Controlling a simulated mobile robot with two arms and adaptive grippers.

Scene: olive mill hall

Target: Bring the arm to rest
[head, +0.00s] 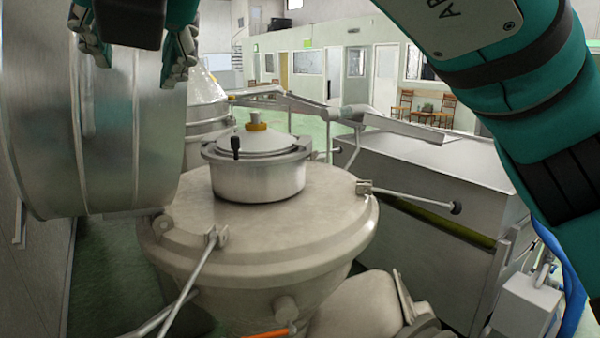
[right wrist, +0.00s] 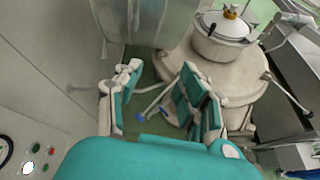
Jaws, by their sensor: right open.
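My right gripper (head: 138,66) hangs from the top left of the head view, in front of a large steel drum. Its two dark and teal fingers are apart, with nothing between them. In the right wrist view my right gripper (right wrist: 155,88) shows open and empty, with the green floor beyond the gap. A teal link of my arm (head: 535,110) crosses the upper right of the head view. My left gripper is in neither view.
The steel drum (head: 95,140) fills the left. A round vessel (head: 330,225) with a lidded pot (head: 255,180) on top stands in the middle. Rods stick out from its rim. A long grey machine (head: 430,165) stands at the right. A panel with buttons (right wrist: 35,150) shows lower left in the wrist view.

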